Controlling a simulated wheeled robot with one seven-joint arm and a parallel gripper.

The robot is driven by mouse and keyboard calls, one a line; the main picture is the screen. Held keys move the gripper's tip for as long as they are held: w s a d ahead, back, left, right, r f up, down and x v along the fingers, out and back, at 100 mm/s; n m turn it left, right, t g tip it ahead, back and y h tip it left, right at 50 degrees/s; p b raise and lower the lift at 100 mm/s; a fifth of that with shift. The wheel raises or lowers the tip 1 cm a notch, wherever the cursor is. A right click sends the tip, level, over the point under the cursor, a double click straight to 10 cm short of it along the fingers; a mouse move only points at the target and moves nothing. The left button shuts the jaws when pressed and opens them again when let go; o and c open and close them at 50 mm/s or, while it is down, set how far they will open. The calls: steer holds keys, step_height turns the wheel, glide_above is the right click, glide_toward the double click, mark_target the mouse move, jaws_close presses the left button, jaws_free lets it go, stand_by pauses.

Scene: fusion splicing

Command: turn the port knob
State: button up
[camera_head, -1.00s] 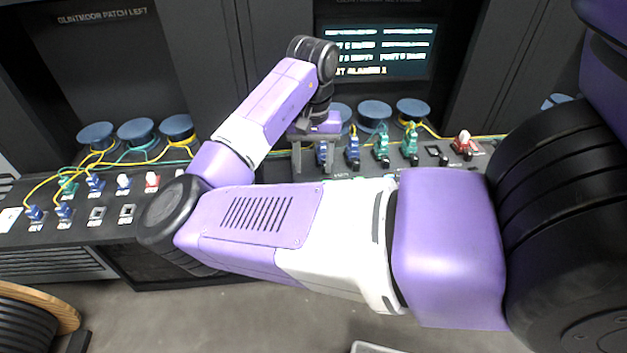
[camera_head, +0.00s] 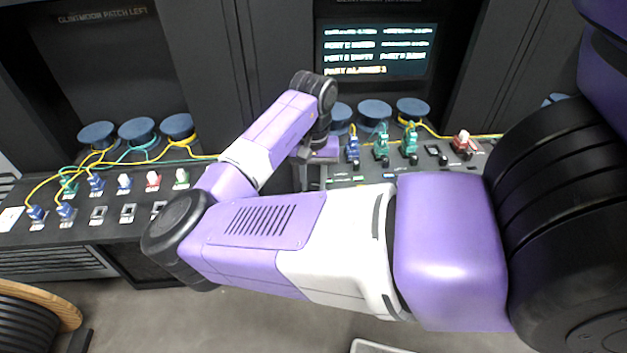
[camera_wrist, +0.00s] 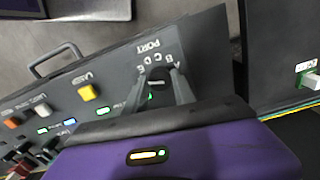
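The port knob (camera_wrist: 158,73) is a small dark knob on the grey panel in the wrist view, beside the word PORT and an arc of letters. My gripper (camera_wrist: 160,74) points at it, with one finger on either side and a gap between them. The fingers hide much of the knob, and I cannot tell whether they touch it. In the head view my gripper (camera_head: 312,182) hangs over the console, left of the blue and green plugs; the knob cannot be made out there.
A yellow button (camera_wrist: 87,93) and a metal handle (camera_wrist: 70,56) are on the panel in the wrist view. In the head view, plugs with yellow and green cables (camera_head: 200,158) line the console. A lit screen (camera_head: 376,51) stands behind. A wooden-rimmed reel (camera_head: 40,300) is at lower left.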

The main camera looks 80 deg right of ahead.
jaws_close()
steer(key=m, duration=0.3)
steer(key=shift+m+p, duration=0.35)
steer(key=shift+m, duration=0.05)
steer(key=m, duration=0.4)
steer(key=shift+m, duration=0.3)
steer(key=m, duration=0.4)
steer(key=shift+b, duration=0.35)
steer(key=m+b, duration=0.1)
steer(key=m, duration=0.4)
steer(key=shift+r+m, duration=0.1)
steer(key=shift+m, duration=0.2)
